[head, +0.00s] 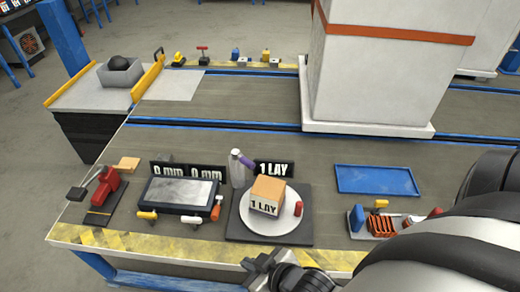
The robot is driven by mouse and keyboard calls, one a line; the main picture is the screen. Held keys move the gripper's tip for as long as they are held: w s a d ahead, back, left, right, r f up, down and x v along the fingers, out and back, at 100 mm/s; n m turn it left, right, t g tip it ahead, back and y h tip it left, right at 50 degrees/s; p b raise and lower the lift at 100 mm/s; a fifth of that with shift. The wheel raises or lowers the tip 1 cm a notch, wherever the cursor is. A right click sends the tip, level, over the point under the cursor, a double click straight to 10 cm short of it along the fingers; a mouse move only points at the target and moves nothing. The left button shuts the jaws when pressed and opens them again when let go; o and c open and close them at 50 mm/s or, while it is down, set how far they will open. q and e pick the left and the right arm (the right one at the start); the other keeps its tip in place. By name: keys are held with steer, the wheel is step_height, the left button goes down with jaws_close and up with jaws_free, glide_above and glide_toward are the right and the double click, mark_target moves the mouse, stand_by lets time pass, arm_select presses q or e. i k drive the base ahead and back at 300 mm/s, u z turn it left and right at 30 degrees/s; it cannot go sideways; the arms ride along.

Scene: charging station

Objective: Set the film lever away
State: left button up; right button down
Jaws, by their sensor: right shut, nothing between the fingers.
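I cannot tell for certain which part is the film lever. A white-grey upright roll (238,169) with a slanted purple piece (248,163) stands behind a round white turntable (252,222). A tan box (268,190) with a "1 LAY" label sits on the turntable, with a small red upright piece (299,209) beside it. My right gripper (261,265) is shut and empty at the table's front edge, in front of the turntable and apart from it. My left gripper is out of view.
A grey panel (180,192) with several small handles and a red device (105,187) stand left. A blue tray (375,180) lies empty at right. Orange coils and small parts (382,225) lie in front of it. A large white column (385,75) blocks the back.

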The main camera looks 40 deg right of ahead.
mark_target(245, 161)
steer(key=u, duration=2)
steer(key=k, duration=0.95)
steer(key=z, duration=1.25)
